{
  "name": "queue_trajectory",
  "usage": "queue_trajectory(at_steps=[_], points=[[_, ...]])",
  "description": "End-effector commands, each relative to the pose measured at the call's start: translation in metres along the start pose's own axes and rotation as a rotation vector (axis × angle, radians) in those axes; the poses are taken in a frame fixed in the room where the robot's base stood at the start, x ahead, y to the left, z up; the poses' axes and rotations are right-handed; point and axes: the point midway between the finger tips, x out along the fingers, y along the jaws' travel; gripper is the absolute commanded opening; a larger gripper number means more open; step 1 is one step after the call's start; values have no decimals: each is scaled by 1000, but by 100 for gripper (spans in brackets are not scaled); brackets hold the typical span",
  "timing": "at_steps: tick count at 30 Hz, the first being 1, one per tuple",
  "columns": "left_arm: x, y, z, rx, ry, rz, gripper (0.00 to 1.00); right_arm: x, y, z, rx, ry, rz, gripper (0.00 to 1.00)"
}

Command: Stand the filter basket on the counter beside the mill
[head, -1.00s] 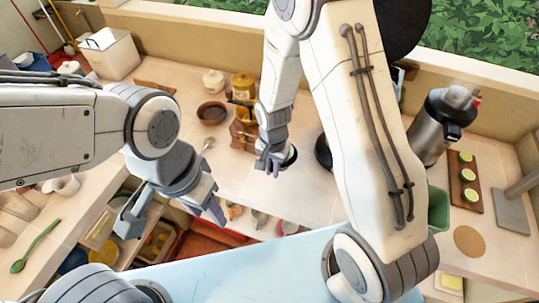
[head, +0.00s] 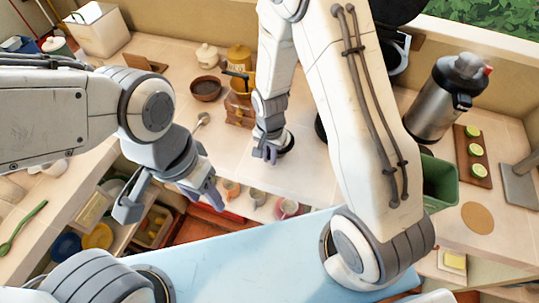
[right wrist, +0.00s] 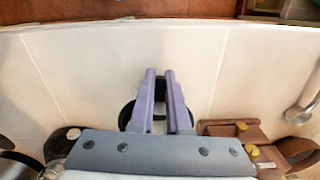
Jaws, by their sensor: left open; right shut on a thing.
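The filter basket (head: 288,144) is a small dark round piece, low over the pale counter (head: 225,150) in the head view. My right gripper (head: 270,156) is shut on it, fingers pointing down. In the right wrist view its dark rim (right wrist: 126,114) shows around the purple fingers (right wrist: 162,78). I cannot tell whether it touches the counter. The mill (head: 240,112), with a wooden body, stands just left of the basket in the head view. Its base (right wrist: 225,130) shows at right in the wrist view. My left gripper (head: 170,203) is open and empty in front of the counter.
A dark bowl (head: 206,90), a white lidded pot (head: 207,56) and a spoon (head: 201,122) lie left of the mill. A steel flask (head: 435,105), a green bin (head: 438,182) and a lime board (head: 474,155) are at right.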

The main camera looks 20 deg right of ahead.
Motion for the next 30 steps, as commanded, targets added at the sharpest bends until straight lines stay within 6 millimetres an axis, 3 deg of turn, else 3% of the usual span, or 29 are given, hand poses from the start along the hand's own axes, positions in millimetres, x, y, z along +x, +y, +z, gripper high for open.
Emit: queue_trajectory(at_steps=[25, 26, 28, 30], points=[[9, -1, 0, 0, 0, 0, 50, 12, 0, 0, 0, 0, 0, 0], [9, -1, 0, 0, 0, 0, 50, 11, 0, 0, 0, 0, 0, 22], [8, -1, 0, 0, 0, 0, 50, 11, 0, 0, 0, 0, 0, 49], [8, -1, 0, 0, 0, 0, 50, 11, 0, 0, 0, 0, 0, 49]])
